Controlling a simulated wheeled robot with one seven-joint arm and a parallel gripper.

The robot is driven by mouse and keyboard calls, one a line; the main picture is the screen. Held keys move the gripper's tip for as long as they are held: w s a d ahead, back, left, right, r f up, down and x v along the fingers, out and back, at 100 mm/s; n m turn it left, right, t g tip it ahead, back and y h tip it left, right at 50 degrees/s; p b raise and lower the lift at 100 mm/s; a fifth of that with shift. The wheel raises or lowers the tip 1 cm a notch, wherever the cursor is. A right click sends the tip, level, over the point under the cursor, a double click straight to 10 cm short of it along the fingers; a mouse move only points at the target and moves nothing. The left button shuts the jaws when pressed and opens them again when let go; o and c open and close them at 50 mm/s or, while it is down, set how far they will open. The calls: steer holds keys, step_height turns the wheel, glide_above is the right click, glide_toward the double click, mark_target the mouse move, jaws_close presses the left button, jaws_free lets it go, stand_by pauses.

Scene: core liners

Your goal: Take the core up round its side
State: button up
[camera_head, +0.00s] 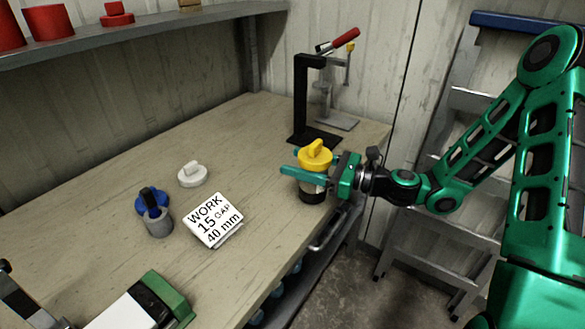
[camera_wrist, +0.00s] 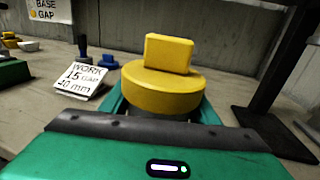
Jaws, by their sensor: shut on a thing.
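The core (camera_head: 315,159) has a yellow round top with a raised grip bar, a pale middle and a dark bottom. It stands upright at the right side of the bench. My gripper (camera_head: 291,162) comes in from the right, level, with its teal fingers shut on the core's side just under the yellow top. In the wrist view the yellow top (camera_wrist: 160,90) fills the middle, with a finger on each side. The lower part is hidden there. I cannot tell whether the dark bottom touches the bench.
A black stand (camera_head: 302,100) with a red-handled clamp is close behind the core. A work card (camera_head: 213,219), a white knobbed disc (camera_head: 192,174), a blue piece (camera_head: 150,198) and a grey cylinder (camera_head: 158,222) are to the left. The bench (camera_head: 110,255) is clear between them.

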mark_target(325, 173)
steer(key=shift+s+a+v, duration=0.1)
steer(key=shift+s+v, duration=0.1)
steer(key=shift+v, duration=1)
steer(key=shift+s+a+v, duration=0.1)
steer(key=shift+s+v, duration=0.1)
steer(key=shift+v, duration=0.95)
steer(key=shift+s+a+v, duration=0.1)
steer(key=shift+s+v, duration=0.1)
steer(key=shift+v, duration=1)
steer(key=shift+s+d+r, duration=0.1)
steer(key=shift+s+d, duration=0.4)
steer(key=shift+d, duration=0.05)
steer(key=shift+r, duration=2.45)
steer(key=shift+r, duration=0.1)
